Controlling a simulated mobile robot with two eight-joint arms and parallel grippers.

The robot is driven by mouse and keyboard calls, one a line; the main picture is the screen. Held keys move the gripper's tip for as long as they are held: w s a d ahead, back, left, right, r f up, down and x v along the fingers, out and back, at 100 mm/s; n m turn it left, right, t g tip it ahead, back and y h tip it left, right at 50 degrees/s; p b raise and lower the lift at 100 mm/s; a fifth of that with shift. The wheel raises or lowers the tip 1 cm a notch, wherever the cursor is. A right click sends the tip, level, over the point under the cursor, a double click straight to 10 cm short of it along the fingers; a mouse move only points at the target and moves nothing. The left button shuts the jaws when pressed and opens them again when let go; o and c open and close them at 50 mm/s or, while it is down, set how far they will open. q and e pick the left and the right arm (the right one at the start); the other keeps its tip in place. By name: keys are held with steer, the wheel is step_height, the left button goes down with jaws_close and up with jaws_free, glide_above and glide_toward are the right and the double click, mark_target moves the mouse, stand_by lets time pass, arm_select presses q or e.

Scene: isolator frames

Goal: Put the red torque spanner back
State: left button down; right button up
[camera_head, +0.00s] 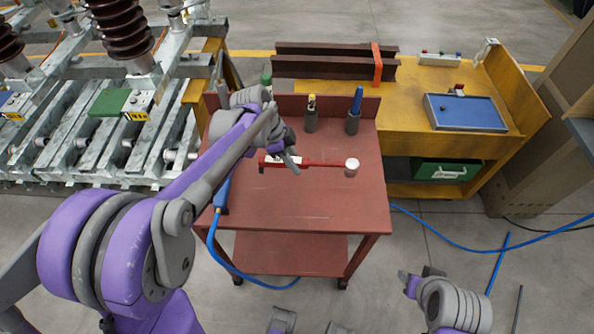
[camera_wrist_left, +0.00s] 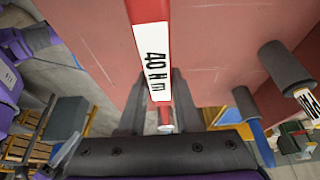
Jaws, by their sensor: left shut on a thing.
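The red torque spanner (camera_head: 322,163) lies level across the view over the red trolley top (camera_head: 290,205), with a pale label near its left end. Its right end meets a white-topped grey round piece (camera_head: 352,168). I cannot tell whether the spanner touches the top. My left gripper (camera_head: 291,164) is shut on the spanner near the label. In the left wrist view the spanner (camera_wrist_left: 149,50) runs between the two fingers (camera_wrist_left: 155,112), its white label reading "40 Nm". My right gripper (camera_head: 418,275) is low at the right, away from the trolley; its jaw opening is unclear.
Grey holders with a yellow-topped tool (camera_head: 311,118) and a blue-handled tool (camera_head: 353,118) stand at the trolley's back. A yellow bench (camera_head: 410,85) with a blue tray (camera_head: 465,112) stands behind right. A blue hose (camera_head: 470,240) crosses the floor. The trolley's front is clear.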

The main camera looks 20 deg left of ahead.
arm_select(q)
steer(key=shift+w+f, duration=0.1)
steer(key=shift+f, duration=2.25)
steer(key=c, duration=0.6)
jaws_free()
